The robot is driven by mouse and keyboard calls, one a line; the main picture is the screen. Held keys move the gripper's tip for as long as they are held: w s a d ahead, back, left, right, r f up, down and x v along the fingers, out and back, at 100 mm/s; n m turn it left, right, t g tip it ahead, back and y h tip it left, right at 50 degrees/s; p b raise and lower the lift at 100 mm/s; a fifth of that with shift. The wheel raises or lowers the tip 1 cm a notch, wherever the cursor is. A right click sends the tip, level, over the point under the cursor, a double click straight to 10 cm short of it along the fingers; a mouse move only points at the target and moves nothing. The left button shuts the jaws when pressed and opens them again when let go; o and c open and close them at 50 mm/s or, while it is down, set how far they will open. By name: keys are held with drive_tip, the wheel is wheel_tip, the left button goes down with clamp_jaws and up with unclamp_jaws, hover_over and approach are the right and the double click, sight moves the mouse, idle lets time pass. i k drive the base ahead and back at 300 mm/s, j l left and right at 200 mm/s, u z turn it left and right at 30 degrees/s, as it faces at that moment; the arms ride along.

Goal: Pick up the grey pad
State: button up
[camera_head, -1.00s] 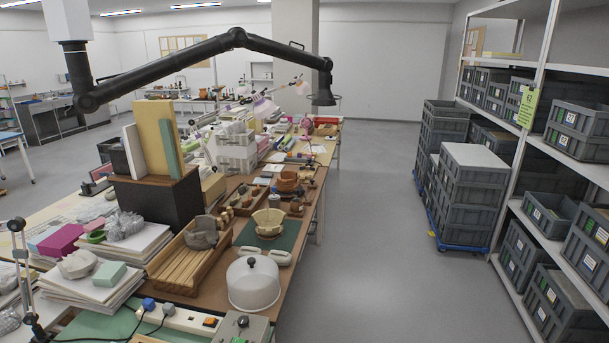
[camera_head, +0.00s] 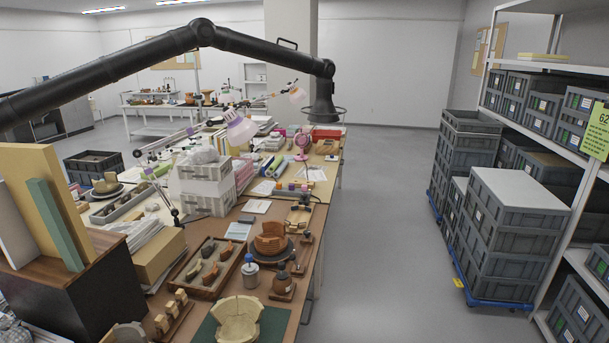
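No thing is clearly recognisable as the grey pad. A small flat blue-grey piece (camera_head: 239,229) lies on the brown bench top, beside the white-and-grey drawer boxes; it is too small to tell whether it is the pad. My gripper is not in view.
The long bench (camera_head: 222,283) is crowded with a pale bowl (camera_head: 238,320), a sherd tray (camera_head: 208,268) and a reddish pot (camera_head: 271,239). A black extraction arm (camera_head: 260,48) hangs over it. Grey floor (camera_head: 385,250) is clear between the bench and the stacked grey crates (camera_head: 507,235).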

sight(244, 218)
drive_tip(key=i, duration=2.05)
drive_tip(key=i+u, duration=0.25)
drive_tip(key=i, duration=0.25)
drive_tip(key=i+l+u, duration=0.25)
drive_tip(key=i, duration=0.2)
drive_tip(key=i+l+u, duration=0.25)
drive_tip(key=i, duration=0.25)
drive_tip(key=i+l+u, duration=0.3)
drive_tip(key=i+l, duration=0.05)
drive_tip(key=i, duration=0.1)
